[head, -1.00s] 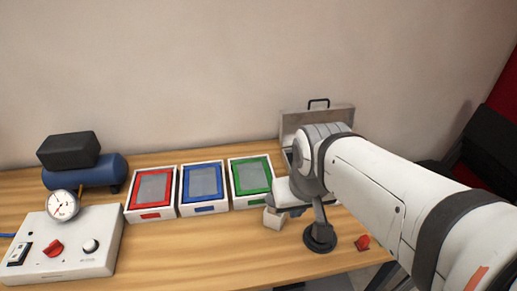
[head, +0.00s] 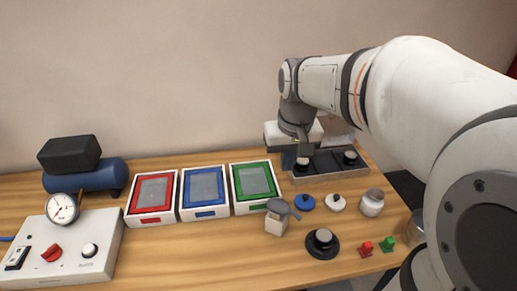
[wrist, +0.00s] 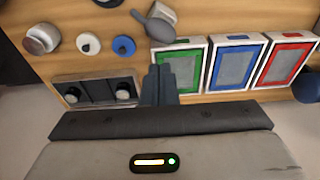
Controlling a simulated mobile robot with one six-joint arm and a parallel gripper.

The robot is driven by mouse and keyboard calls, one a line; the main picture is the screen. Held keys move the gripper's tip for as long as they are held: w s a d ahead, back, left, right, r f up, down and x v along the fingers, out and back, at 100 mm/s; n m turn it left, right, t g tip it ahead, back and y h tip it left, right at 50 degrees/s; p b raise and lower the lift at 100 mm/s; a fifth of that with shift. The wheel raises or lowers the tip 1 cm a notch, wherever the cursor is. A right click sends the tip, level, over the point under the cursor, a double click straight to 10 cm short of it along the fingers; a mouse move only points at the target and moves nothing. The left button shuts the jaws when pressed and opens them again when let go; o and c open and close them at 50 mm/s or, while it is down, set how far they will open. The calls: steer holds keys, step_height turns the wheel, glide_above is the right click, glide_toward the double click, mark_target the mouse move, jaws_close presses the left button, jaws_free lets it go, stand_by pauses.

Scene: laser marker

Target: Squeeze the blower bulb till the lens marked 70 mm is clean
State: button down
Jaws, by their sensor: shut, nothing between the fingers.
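The grey blower bulb (head: 278,207) sits on a small beige block, its nozzle pointing right; it also shows in the wrist view (wrist: 158,22). A black round base (head: 322,243) with a silver-topped piece stands at the front. Two dark lens-like pieces (head: 303,163) (head: 350,157) sit in the dark case (head: 327,163) at the back. No 70 mm marking is readable. My gripper (wrist: 158,85) is shut and empty, above the table between the case and the green-framed tray. In the head view it hangs at the case's left end.
Three trays with red (head: 151,193), blue (head: 204,192) and green (head: 255,186) frames stand in the middle. A blue disc (head: 305,202), a white disc (head: 336,203) and a jar (head: 372,203) lie right of the bulb. A control box (head: 75,245) is left. Bare wood lies in front.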

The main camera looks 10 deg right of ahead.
mark_target(280, 204)
steer(key=f, duration=0.4)
steer(key=w+f, duration=0.1)
steer(key=f, duration=0.4)
steer(key=w+f+p, duration=0.1)
steer(key=f, duration=0.3)
steer(key=shift+a+f, duration=0.15)
steer(key=shift+f, duration=0.25)
step_height(280, 204, down, 2)
steer(key=shift+f+b, duration=0.1)
steer(key=shift+b, duration=0.9)
steer(key=shift+s, duration=0.1)
step_height(280, 204, up, 14)
steer(key=s+p, duration=0.1)
steer(key=p, duration=0.1)
steer(key=shift+s+r, duration=0.2)
steer(key=shift+s, duration=0.2)
